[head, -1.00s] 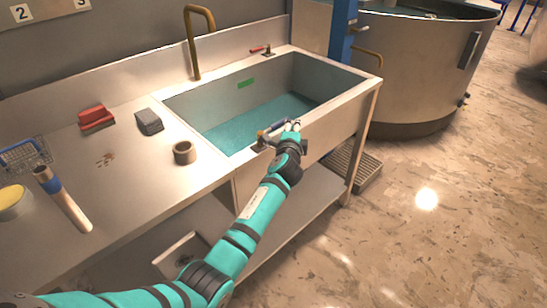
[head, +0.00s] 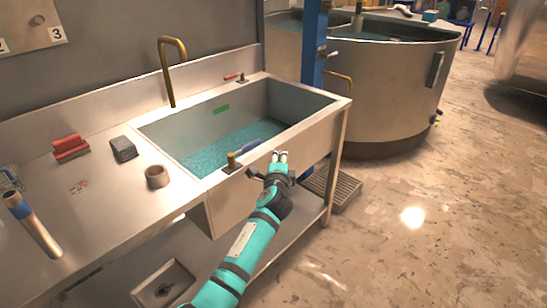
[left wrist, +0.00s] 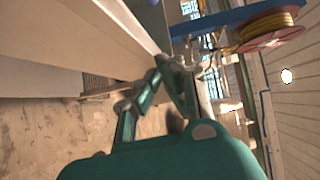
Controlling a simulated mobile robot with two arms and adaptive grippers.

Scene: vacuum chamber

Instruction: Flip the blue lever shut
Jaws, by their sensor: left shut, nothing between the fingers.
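The blue lever (head: 251,145) is on a brass valve (head: 232,160) at the sink's front rim. It points right and back from the valve, over the basin. My left gripper (head: 280,156) is shut and empty just outside the front rim, to the right of the lever and apart from it. In the left wrist view its fingers (left wrist: 165,68) come together beside a long pale edge; I cannot make out the lever there. My right gripper is not in view.
The sink (head: 300,120) holds teal liquid. A red lever (head: 232,77) is on its back rim. A curved brass faucet (head: 164,70) stands behind. A brown ring (head: 157,177), a grey block (head: 123,149) and a red block (head: 70,146) sit on the left counter.

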